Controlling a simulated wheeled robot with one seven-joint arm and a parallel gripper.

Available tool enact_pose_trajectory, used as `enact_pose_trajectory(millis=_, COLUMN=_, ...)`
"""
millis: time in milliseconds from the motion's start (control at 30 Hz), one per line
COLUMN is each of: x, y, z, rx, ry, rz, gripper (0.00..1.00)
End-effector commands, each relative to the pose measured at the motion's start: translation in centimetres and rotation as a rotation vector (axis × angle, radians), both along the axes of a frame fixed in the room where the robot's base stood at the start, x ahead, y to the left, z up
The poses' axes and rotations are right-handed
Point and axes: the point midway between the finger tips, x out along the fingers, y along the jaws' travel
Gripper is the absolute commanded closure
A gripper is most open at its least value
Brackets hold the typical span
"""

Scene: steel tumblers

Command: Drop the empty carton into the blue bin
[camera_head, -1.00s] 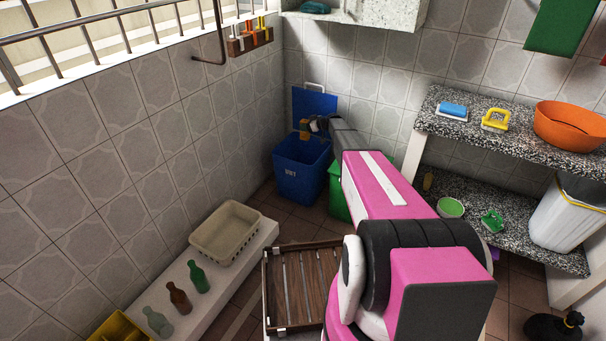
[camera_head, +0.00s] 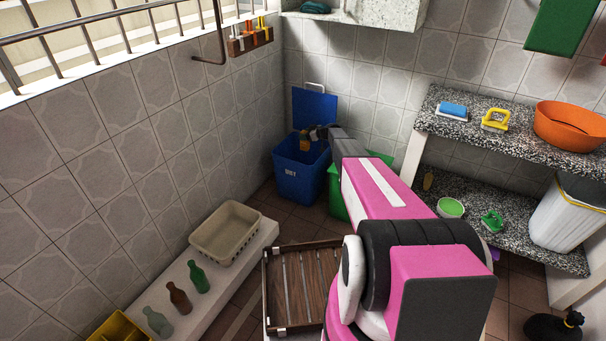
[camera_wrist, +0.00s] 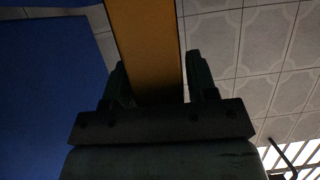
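The carton (camera_head: 305,145) is a small orange-brown box, seen at the mouth of the blue bin in the head view. The blue bin (camera_head: 298,184) stands in the far corner with its lid (camera_head: 315,107) raised against the wall. My gripper (camera_head: 311,135) is over the bin opening, pointing down at it. In the wrist view, the carton (camera_wrist: 147,40) lies between the two dark fingers of my gripper (camera_wrist: 160,75), which look shut on it. Blue fills the left of that view. The carton's lower end and the bin's inside are hidden.
A green bin (camera_head: 337,196) stands right of the blue bin, partly behind my arm. A low ledge at left holds a beige basket (camera_head: 226,232) and several bottles (camera_head: 197,277). A wooden crate (camera_head: 300,285) is in front. A speckled shelf (camera_head: 465,130) stands at right.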

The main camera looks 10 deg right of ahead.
Motion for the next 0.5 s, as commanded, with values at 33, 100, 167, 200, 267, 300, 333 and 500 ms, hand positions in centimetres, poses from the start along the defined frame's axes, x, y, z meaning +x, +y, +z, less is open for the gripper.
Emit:
enact_pose_trajectory(millis=33, x=0.0, y=0.0, z=0.01, rx=0.0, ry=0.0, rz=0.0, gripper=0.31)
enact_pose_trajectory(millis=100, x=0.0, y=0.0, z=0.02, rx=0.0, ry=0.0, rz=0.0, gripper=0.31)
enact_pose_trajectory(millis=167, x=0.0, y=0.0, z=0.02, rx=0.0, ry=0.0, rz=0.0, gripper=0.31)
enact_pose_trajectory(millis=200, x=0.01, y=-0.01, z=0.02, rx=0.0, ry=0.0, rz=0.0, gripper=0.31)
enact_pose_trajectory(millis=267, x=0.0, y=0.0, z=0.02, rx=0.0, ry=0.0, rz=0.0, gripper=0.31)
enact_pose_trajectory(millis=300, x=-0.02, y=-0.01, z=0.03, rx=0.0, ry=0.0, rz=0.0, gripper=0.31)
enact_pose_trajectory(millis=333, x=-0.03, y=-0.04, z=0.04, rx=0.0, ry=0.0, rz=0.0, gripper=0.31)
enact_pose_trajectory(millis=500, x=-0.47, y=-0.63, z=0.37, rx=0.0, ry=0.0, rz=-0.001, gripper=0.31)
